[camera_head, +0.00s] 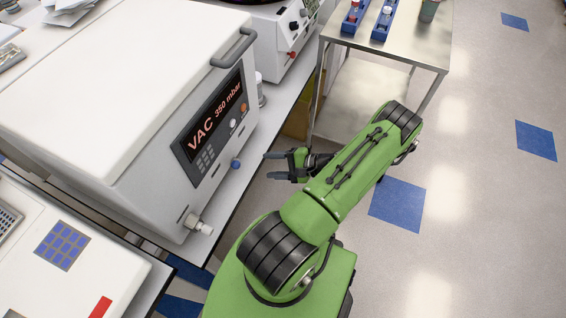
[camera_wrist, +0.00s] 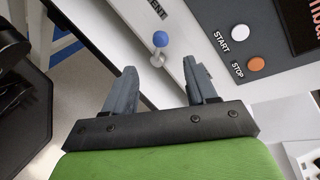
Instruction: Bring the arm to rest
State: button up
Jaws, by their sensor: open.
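My green arm reaches out over the floor beside the bench in the head view, bent back toward the bench. My gripper (camera_head: 277,165) is at its end, in front of a white vacuum machine (camera_head: 95,90) and a little apart from it. In the wrist view my gripper (camera_wrist: 163,82) shows two grey fingers spread apart with nothing between them. Beyond the fingers is a blue-tipped knob (camera_wrist: 160,40) on the machine, which also shows in the head view (camera_head: 235,164).
The machine's panel (camera_head: 215,125) reads VAC 350 mbar. A steel table (camera_head: 425,45) with blue racks (camera_head: 383,20) stands at the back. Another white device (camera_head: 75,255) is at the lower left. The floor (camera_head: 480,200) on the right is clear.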

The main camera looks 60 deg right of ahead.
jog(key=shift+v, duration=1.9)
